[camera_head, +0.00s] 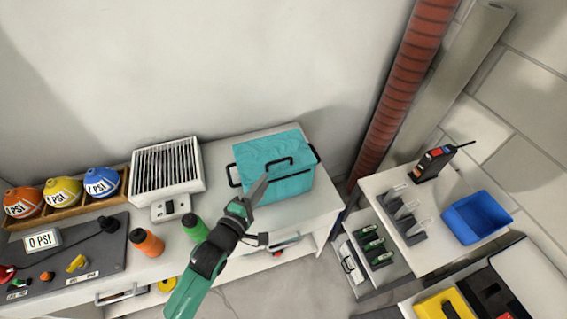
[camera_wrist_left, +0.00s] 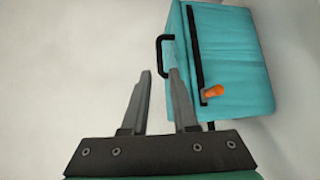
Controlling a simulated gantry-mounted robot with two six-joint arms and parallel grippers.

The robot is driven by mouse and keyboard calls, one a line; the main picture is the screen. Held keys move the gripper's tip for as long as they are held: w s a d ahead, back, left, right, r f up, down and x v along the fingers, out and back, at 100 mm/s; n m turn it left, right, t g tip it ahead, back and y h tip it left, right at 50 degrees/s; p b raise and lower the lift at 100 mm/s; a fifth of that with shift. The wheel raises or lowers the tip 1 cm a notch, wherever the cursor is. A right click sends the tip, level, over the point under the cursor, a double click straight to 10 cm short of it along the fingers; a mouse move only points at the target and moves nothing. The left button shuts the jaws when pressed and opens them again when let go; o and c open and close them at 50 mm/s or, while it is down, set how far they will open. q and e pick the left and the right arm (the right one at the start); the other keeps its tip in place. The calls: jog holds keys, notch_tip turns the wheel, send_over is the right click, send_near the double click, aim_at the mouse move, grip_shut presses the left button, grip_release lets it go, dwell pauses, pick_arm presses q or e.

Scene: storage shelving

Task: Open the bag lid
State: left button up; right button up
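A teal bag (camera_head: 285,185) with black handles stands on the white shelf unit, its lid closed. A black handle (camera_head: 280,161) lies across its top. My left gripper (camera_head: 263,180) is over the bag's front part in the head view. In the left wrist view my left gripper (camera_wrist_left: 160,74) is open, with nothing between its fingers. Its right fingertip is close to a black handle (camera_wrist_left: 160,50); whether they touch I cannot tell. My right gripper is not in view.
A white slatted box (camera_head: 167,172) stands left of the bag. Orange (camera_head: 147,242) and green (camera_head: 195,228) bottles stand near the front edge. A red ribbed pipe (camera_head: 402,90) rises to the right. A blue bin (camera_head: 477,217) sits on the right-hand shelf.

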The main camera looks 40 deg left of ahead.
aim_at(280, 160)
pick_arm(q)
jog(key=b+x, duration=0.1)
jog(key=x, duration=1)
jog(key=shift+w, duration=0.15)
grip_shut()
jog(key=shift+r, duration=0.1)
dwell(0.8)
